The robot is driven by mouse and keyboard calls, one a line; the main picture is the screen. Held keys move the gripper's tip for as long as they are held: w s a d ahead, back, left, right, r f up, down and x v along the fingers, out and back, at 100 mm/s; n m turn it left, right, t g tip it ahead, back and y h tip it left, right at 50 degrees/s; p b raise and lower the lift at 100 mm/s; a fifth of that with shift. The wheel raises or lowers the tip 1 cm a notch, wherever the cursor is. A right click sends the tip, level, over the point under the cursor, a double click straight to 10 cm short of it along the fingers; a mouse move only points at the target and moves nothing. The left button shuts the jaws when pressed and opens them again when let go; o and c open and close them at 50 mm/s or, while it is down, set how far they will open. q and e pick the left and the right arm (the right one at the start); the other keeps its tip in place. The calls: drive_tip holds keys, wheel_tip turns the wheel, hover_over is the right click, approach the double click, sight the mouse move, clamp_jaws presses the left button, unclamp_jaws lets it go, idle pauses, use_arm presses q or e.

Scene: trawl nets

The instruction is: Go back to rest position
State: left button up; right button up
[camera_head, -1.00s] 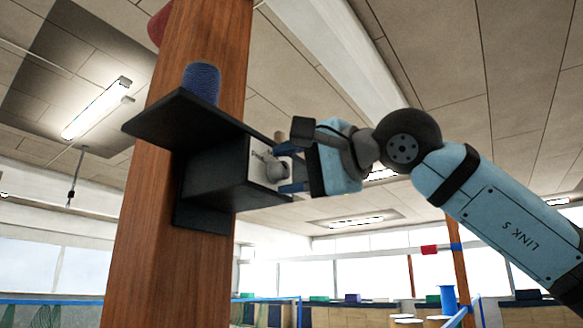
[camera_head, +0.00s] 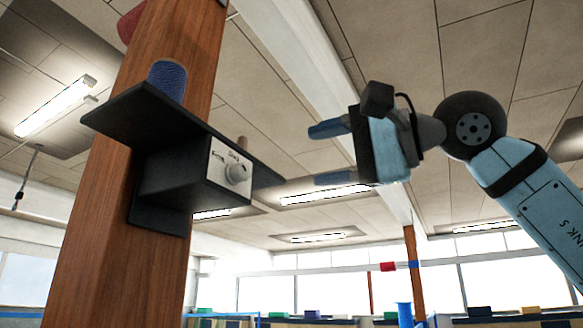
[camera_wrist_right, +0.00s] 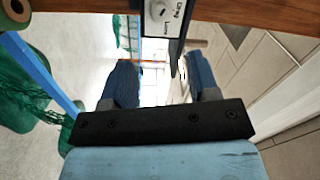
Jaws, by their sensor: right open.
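My right gripper (camera_head: 330,155) is open and empty, up in the air to the right of a black box with a dial. Its two blue fingers point left, apart from the box. In the right wrist view the fingers (camera_wrist_right: 158,82) stand apart with nothing between them. The black box (camera_head: 190,185) is fixed to a wooden post and has a white face with a round grey knob (camera_head: 236,173). The knob also shows in the right wrist view (camera_wrist_right: 160,10). My left gripper is not in view.
The wooden post (camera_head: 120,215) rises at the left. A black shelf (camera_head: 140,115) above the box carries a blue spool (camera_head: 167,79). Green netting (camera_wrist_right: 75,110) and a blue bar (camera_wrist_right: 38,68) show in the right wrist view. Free air surrounds the gripper.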

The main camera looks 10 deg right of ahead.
drive_tip(key=shift+v, duration=0.95)
drive_tip(key=shift+a, duration=0.1)
